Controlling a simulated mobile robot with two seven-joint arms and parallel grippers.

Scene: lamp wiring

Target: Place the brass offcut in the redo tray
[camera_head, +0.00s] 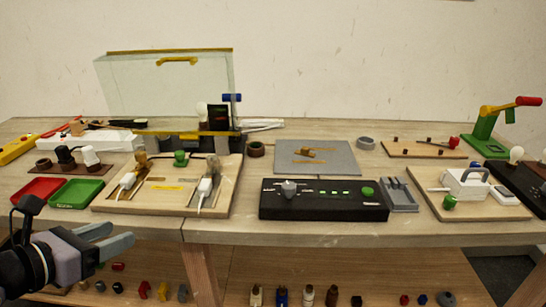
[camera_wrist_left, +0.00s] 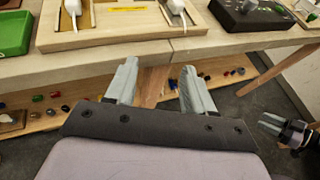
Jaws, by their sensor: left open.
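A small brass-coloured piece (camera_head: 305,152) lies on the grey mat (camera_head: 338,170) at the back middle; I cannot tell for sure that it is the brass offcut. A red tray (camera_head: 38,190) and a green tray (camera_head: 77,193) sit side by side at the left of the bench; their labels are too small to read, so I cannot tell which is the redo tray. My left gripper (camera_head: 116,238) is open and empty in front of the bench edge, below the trays; it also shows in the left wrist view (camera_wrist_left: 160,80). My right gripper (camera_wrist_left: 272,126) shows small at the right there.
A wooden board with white plugs (camera_head: 166,186) and a black control box (camera_head: 322,200) line the front edge. A clear cover (camera_head: 165,90) stands behind the board. A lower shelf (camera_head: 340,270) holds several small parts. A green crank device (camera_head: 490,130) stands at the far right.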

